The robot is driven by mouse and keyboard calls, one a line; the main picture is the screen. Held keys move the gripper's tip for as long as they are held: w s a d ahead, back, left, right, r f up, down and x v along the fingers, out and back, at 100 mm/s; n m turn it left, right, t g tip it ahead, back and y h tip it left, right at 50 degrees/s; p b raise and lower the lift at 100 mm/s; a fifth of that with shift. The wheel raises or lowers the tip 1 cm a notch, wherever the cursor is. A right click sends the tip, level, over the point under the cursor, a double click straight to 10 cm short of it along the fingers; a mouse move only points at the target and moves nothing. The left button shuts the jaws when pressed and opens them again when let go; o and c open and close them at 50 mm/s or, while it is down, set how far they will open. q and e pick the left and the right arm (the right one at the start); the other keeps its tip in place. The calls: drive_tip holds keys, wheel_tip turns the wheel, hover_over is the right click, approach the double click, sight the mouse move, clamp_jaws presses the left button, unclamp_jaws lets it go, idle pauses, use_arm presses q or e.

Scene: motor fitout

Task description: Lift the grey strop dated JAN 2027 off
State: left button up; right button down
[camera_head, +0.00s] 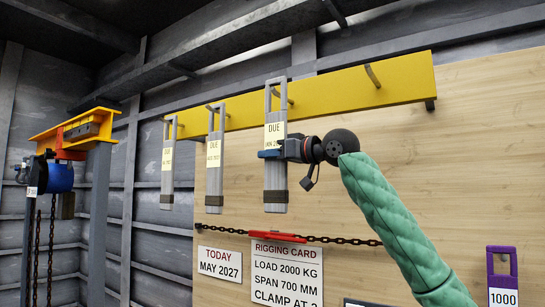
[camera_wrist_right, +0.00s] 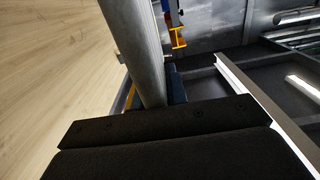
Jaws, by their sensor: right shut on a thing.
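Three grey strops hang in a row under a yellow rail, each with a cream DUE tag. The right-hand strop (camera_head: 276,180) has a tag (camera_head: 275,134) reading DUE JAN 2, the rest covered. My right gripper (camera_head: 270,153) is shut on this strop just below its tag, coming from the right. The strop is upright, its top loop near a rail hook; I cannot tell if the loop still bears on the hook. In the right wrist view the grey strop (camera_wrist_right: 137,45) runs up from the dark gripper body. My left gripper is not in view.
The middle strop (camera_head: 214,172) and left strop (camera_head: 168,175) hang close by to the left. The yellow rail (camera_head: 330,94) has a bare hook (camera_head: 373,76) at right. A chain (camera_head: 340,240), a rigging card (camera_head: 287,270) and a TODAY MAY 2027 sign (camera_head: 220,263) are below.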

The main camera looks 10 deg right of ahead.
drive_tip(key=shift+s+a+r, duration=0.1)
drive_tip(key=shift+s+a, duration=1)
drive_tip(key=shift+s, duration=0.05)
drive_tip(key=s+a+b, duration=0.1)
drive_tip(key=s+a, duration=0.4)
drive_tip(key=shift+s+a, duration=0.3)
idle(1.3)
idle(0.3)
